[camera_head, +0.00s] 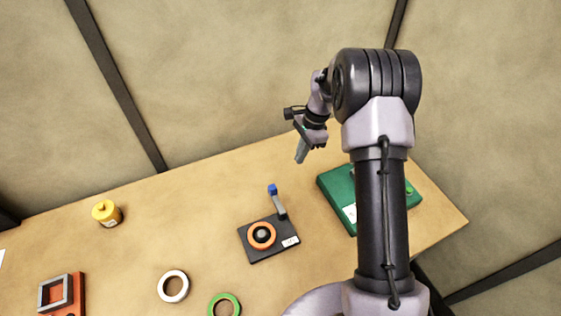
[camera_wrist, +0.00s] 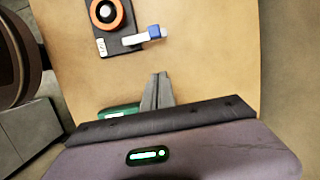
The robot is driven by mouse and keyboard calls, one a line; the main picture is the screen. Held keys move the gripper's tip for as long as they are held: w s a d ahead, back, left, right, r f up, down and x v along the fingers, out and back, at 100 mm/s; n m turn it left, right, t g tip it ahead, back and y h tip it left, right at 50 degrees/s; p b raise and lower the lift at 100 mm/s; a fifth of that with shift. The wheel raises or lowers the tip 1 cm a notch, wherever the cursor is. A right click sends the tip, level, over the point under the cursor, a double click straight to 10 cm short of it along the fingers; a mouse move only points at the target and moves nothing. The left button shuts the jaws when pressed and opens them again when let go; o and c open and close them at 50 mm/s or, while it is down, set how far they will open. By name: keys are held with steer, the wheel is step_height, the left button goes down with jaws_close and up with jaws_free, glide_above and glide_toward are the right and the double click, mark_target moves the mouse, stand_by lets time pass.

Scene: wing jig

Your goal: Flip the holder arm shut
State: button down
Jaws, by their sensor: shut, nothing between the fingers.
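The holder is a dark base plate (camera_head: 256,251) with an orange ring (camera_head: 262,236) around a dark round post. Its grey holder arm (camera_head: 280,206) stands up at the plate's back right corner and carries a blue tip (camera_head: 272,189). In the wrist view the holder arm (camera_wrist: 133,40) and blue tip (camera_wrist: 154,31) stick out sideways beyond the plate, clear of the orange ring (camera_wrist: 107,13). My gripper (camera_head: 300,160) is shut and empty. It is above the table, behind and to the right of the blue tip, touching nothing. Its closed fingers (camera_wrist: 162,76) point toward the holder side in the wrist view.
A green box (camera_head: 338,197) stands right of the holder, partly hidden by my arm. A white ring (camera_head: 160,287), a green ring (camera_head: 211,303), a yellow container (camera_head: 107,213) and an orange block with a grey frame (camera_head: 80,294) lie to the left. The table (camera_head: 190,215) behind the holder is clear.

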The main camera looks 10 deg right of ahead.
steer(key=f, duration=0.1)
glide_above(276, 197)
steer(key=w+d, duration=0.3)
steer(key=shift+f, duration=4.75)
steer(key=shift+s+a+b, duration=0.15)
steer(key=shift+s+b, duration=0.05)
steer(key=shift+b, duration=0.25)
steer(key=shift+s+a, duration=0.1)
steer(key=shift+a, duration=0.05)
